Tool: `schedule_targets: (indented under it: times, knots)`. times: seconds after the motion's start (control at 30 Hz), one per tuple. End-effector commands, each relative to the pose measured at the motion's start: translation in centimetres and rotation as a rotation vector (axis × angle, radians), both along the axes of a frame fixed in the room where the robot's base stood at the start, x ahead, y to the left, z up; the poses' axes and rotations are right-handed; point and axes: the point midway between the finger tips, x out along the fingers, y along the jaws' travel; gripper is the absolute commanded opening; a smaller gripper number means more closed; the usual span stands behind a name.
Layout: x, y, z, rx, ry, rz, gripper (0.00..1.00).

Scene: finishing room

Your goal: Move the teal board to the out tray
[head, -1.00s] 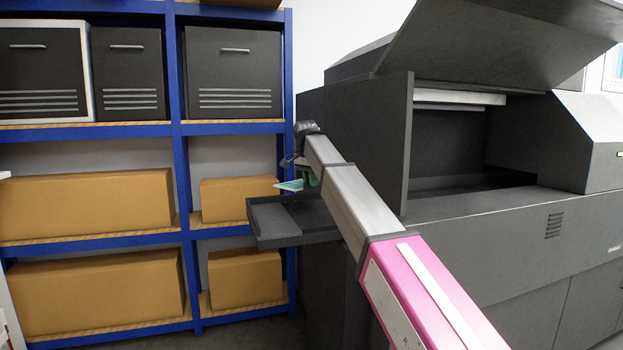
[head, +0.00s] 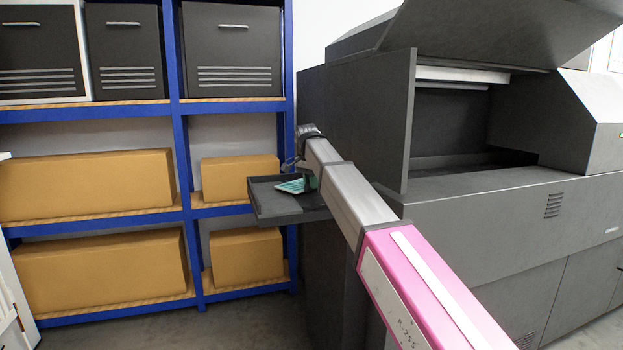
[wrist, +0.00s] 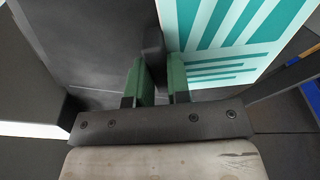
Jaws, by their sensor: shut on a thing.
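The teal board (head: 292,186), with teal and white stripes, shows small at the end of my arm in the head view. It appears large at the upper right of the wrist view (wrist: 235,35). My gripper (wrist: 156,72) has its green fingers closed around a narrow dark upright piece at the board's left edge. The dark grey out tray (head: 275,206) juts from the left end of the machine. The board is over or in this tray; I cannot tell whether it touches the floor of it. My gripper partly hides the board's right side in the head view.
The large dark machine (head: 470,220) with a raised lid stands to the right. A blue shelf rack (head: 185,160) stands behind and left, with brown boxes (head: 90,185) and dark cases (head: 232,50). Floor shows below the rack.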

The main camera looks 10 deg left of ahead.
Motion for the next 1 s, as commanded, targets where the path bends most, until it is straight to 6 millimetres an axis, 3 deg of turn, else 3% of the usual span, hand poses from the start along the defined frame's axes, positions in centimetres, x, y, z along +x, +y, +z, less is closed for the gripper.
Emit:
schedule_targets:
  times: [1.0]
  knots:
    - [0.0, 0.0, -1.1, -0.001, 0.000, 0.000, 0.00]
